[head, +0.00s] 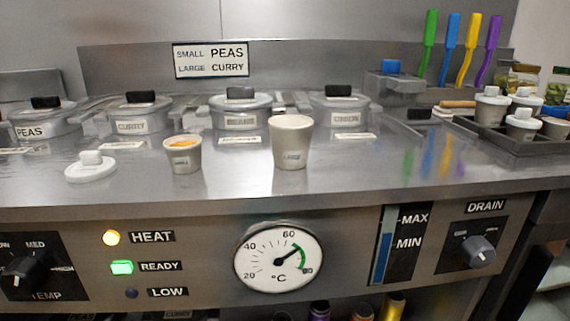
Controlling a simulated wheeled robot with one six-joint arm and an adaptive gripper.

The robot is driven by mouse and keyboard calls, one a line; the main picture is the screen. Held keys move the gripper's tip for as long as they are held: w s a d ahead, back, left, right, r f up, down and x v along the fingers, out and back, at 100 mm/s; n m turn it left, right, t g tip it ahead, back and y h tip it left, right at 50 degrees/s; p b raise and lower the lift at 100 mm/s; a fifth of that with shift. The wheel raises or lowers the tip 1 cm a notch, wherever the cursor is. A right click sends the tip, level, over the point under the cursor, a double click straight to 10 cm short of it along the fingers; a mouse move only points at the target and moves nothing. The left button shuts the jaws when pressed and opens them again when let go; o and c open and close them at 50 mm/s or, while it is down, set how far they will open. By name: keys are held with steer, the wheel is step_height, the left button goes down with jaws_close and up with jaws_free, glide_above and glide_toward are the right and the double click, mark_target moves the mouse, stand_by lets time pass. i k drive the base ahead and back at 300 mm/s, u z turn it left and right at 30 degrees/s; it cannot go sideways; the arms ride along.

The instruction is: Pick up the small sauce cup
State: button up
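The small sauce cup (183,157) stands upright on the steel counter, left of centre in the head view. It is pale grey with a small label and has orange-yellow contents at its open top. A taller pale cup (291,143) stands upright to its right, apart from it, with its own label. A white lid with a knob (91,168) lies on the counter to the left of the small cup. My gripper is not in view.
Lidded pots, including one labelled PEAS (43,120) and one labelled CURRY (141,114), sit behind the cups. A dark tray (490,137) of lidded cups stands at right. The front panel (190,240) carries knobs and a gauge.

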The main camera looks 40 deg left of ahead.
mark_target(183, 152)
steer(key=u, duration=2.5)
